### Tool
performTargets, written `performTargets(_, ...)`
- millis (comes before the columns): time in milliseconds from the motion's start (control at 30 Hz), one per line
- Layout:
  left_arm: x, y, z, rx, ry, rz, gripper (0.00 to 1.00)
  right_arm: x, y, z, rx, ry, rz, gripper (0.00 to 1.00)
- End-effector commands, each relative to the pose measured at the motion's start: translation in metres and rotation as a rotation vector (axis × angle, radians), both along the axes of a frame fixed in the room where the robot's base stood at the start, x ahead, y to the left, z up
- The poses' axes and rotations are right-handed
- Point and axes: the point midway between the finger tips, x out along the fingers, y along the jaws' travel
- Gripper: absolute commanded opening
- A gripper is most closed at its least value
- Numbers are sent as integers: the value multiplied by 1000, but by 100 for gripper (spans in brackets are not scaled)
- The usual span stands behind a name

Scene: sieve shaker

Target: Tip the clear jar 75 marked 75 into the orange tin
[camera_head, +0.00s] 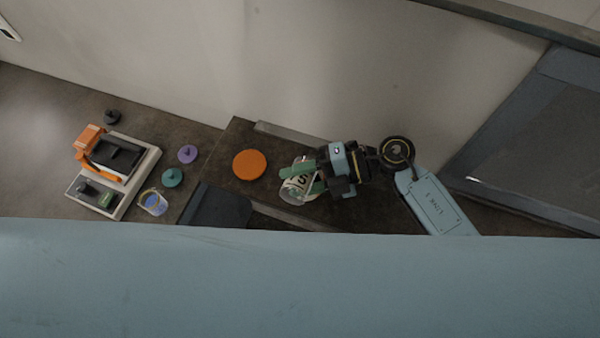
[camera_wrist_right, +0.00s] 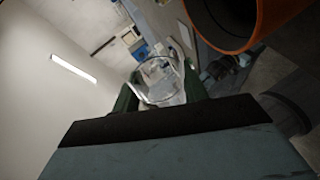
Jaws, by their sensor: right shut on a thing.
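The clear jar (camera_head: 291,194) has a pale label with a dark figure, of which a 5 can be read. My right gripper (camera_head: 304,180) is shut on it, with one green finger on each side. The jar looks tilted; its contents cannot be made out. In the right wrist view the clear jar (camera_wrist_right: 158,78) shows between the fingers. The orange tin (camera_head: 249,164) is a round orange shape on the dark worktop, left of the jar and apart from it. Its orange rim (camera_wrist_right: 262,24) and dark round face show at the wrist view's upper right. My left gripper is not seen.
A pale device with an orange arm (camera_head: 112,172) stands at the left. Near it are a purple knobbed piece (camera_head: 187,154), a teal one (camera_head: 172,178), a black one (camera_head: 112,117) and a clear cup with blue (camera_head: 153,203). A wall rises behind the worktop.

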Motion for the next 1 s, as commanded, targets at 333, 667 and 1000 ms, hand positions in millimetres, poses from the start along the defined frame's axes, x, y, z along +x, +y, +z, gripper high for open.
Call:
performTargets(333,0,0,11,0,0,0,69,-6,2,-2,-59,-184,0,17)
performTargets(667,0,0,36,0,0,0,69,-11,3,-1,-156,-478,2,17)
performTargets(1000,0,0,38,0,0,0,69,-11,3,-6,-183,-565,0,17)
